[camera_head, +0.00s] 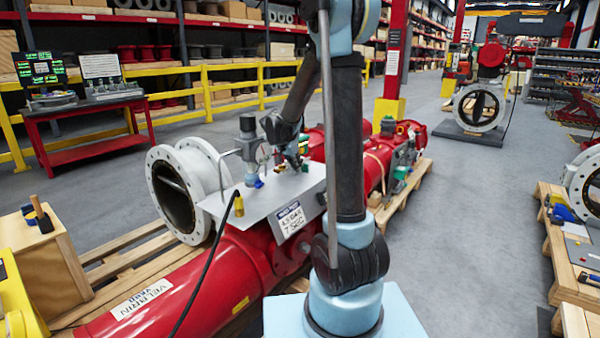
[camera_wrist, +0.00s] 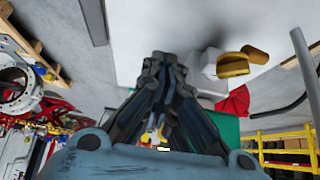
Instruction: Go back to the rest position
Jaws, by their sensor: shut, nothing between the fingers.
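The red valve actuator (camera_head: 222,280) lies on a wooden pallet in the head view. A light grey plate (camera_head: 240,203) on top of it carries a pressure gauge, a grey fitting and small blue and yellow parts. My gripper (camera_head: 303,158) is over the right part of this plate, pointing down. Its fingers are small and partly blurred there, so I cannot tell the exact gap to the plate. In the wrist view my gripper (camera_wrist: 165,62) has its fingers together with nothing between them. A yellow handle (camera_wrist: 233,65), a red part and a green part show beside the fingers.
A white flanged valve (camera_head: 185,188) stands behind the actuator. A black hose (camera_head: 208,268) runs down from the plate. A red bench (camera_head: 85,122) with screens and a yellow railing (camera_head: 228,90) are behind. Open grey floor (camera_head: 475,220) lies to the right, before a wooden pallet table.

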